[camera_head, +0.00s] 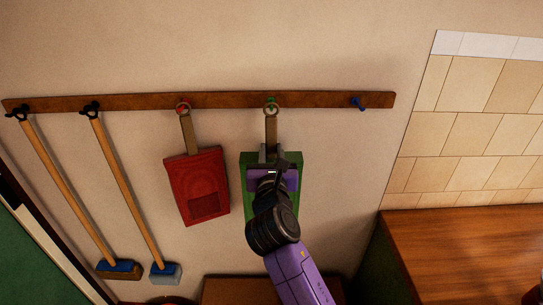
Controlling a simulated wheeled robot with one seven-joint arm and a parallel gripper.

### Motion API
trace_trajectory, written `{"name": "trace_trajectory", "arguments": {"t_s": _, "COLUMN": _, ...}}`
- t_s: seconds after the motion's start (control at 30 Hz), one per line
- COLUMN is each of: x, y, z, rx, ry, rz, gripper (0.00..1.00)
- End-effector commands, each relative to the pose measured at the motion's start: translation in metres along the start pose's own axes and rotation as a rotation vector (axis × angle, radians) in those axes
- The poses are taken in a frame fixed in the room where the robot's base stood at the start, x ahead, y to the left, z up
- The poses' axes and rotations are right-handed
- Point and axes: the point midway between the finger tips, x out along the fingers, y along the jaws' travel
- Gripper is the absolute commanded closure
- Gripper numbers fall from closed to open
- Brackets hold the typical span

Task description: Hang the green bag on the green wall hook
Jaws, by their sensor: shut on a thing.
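The green bag (249,197) is in the middle of the head view, below the wooden wall rail, partly hidden by my arm. Its tan strap (271,130) runs straight up to the green wall hook (270,103). A ring at the top of the strap is at the hook; whether it is fully around the hook I cannot tell. My gripper (271,160) is shut on the bag at its upper part, in front of the wall. My wrist hides much of the bag's lower right.
A red bag (197,186) hangs from a red hook (183,104) to the left. Two long-handled brushes (66,190) (129,185) hang further left. A blue hook (358,103) on the rail (225,100) is empty. A wooden counter (465,250) is at the lower right.

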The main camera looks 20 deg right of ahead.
Motion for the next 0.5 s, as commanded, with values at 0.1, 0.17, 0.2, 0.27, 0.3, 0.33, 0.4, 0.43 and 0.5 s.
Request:
{"name": "trace_trajectory", "arguments": {"t_s": 0.1, "x": 0.008, "y": -0.001, "z": 0.001, "rx": 0.000, "ry": -0.003, "rz": 0.000, "gripper": 1.00}}
{"name": "trace_trajectory", "arguments": {"t_s": 0.17, "x": 0.012, "y": -0.001, "z": 0.001, "rx": 0.000, "ry": -0.002, "rz": -0.001, "gripper": 1.00}}
{"name": "trace_trajectory", "arguments": {"t_s": 0.2, "x": 0.015, "y": -0.001, "z": 0.001, "rx": 0.000, "ry": -0.002, "rz": -0.001, "gripper": 1.00}}
{"name": "trace_trajectory", "arguments": {"t_s": 0.27, "x": 0.018, "y": -0.001, "z": 0.001, "rx": -0.001, "ry": -0.002, "rz": -0.001, "gripper": 1.00}}
{"name": "trace_trajectory", "arguments": {"t_s": 0.3, "x": 0.021, "y": 0.000, "z": 0.000, "rx": -0.001, "ry": -0.001, "rz": -0.001, "gripper": 1.00}}
{"name": "trace_trajectory", "arguments": {"t_s": 0.33, "x": 0.022, "y": 0.000, "z": 0.001, "rx": -0.001, "ry": -0.001, "rz": -0.001, "gripper": 1.00}}
{"name": "trace_trajectory", "arguments": {"t_s": 0.4, "x": 0.026, "y": 0.000, "z": 0.001, "rx": -0.001, "ry": -0.002, "rz": 0.000, "gripper": 1.00}}
{"name": "trace_trajectory", "arguments": {"t_s": 0.43, "x": 0.028, "y": 0.000, "z": 0.001, "rx": -0.001, "ry": -0.002, "rz": 0.000, "gripper": 1.00}}
{"name": "trace_trajectory", "arguments": {"t_s": 0.5, "x": 0.031, "y": 0.000, "z": 0.000, "rx": 0.000, "ry": -0.002, "rz": 0.000, "gripper": 1.00}}
